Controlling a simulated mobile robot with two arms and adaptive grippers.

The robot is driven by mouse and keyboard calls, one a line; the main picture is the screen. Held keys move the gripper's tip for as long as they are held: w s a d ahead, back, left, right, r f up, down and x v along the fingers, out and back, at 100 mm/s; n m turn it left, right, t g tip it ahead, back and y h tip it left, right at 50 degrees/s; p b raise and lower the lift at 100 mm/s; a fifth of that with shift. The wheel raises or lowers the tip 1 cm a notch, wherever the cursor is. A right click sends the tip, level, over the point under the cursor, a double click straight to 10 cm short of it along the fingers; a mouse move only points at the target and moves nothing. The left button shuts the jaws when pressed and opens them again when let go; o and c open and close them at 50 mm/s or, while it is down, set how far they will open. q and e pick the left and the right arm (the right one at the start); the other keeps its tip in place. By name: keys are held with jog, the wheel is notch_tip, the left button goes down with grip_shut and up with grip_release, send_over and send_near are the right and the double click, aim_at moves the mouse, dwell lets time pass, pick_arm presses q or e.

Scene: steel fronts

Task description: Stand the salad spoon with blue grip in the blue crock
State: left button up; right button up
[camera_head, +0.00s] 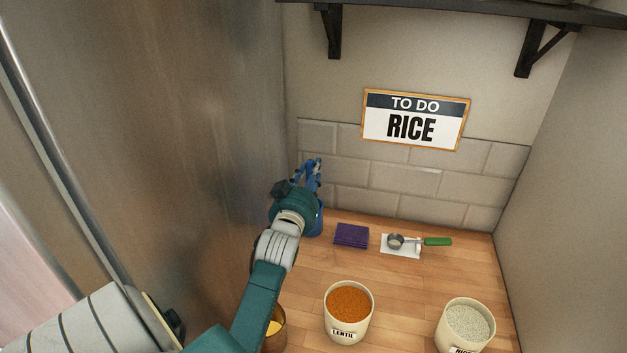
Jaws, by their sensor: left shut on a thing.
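My left gripper (311,170) is at the back left of the counter, near the steel front. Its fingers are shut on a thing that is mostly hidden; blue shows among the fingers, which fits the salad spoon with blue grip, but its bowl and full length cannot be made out. The blue crock (318,222) stands on the counter just behind and below my left wrist, which covers most of it. Whether the held thing is inside the crock or above it cannot be told. My right gripper is not in view.
A purple folded cloth (351,236) and a green-handled scoop (436,242) on a white card (400,252) lie right of the crock. Lentil (347,330) and rice (463,345) canisters and a brown pot (274,341) stand nearer. A sign reading RICE (414,120) hangs behind.

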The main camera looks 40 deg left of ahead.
pick_arm(q)
jog(key=shift+w+f, duration=0.1)
jog(key=shift+f, duration=0.05)
jog(key=o, duration=0.9)
jog(key=shift+o, duration=1)
jog(key=b+v, duration=0.2)
jog(key=v, duration=1)
jog(key=shift+b, duration=0.4)
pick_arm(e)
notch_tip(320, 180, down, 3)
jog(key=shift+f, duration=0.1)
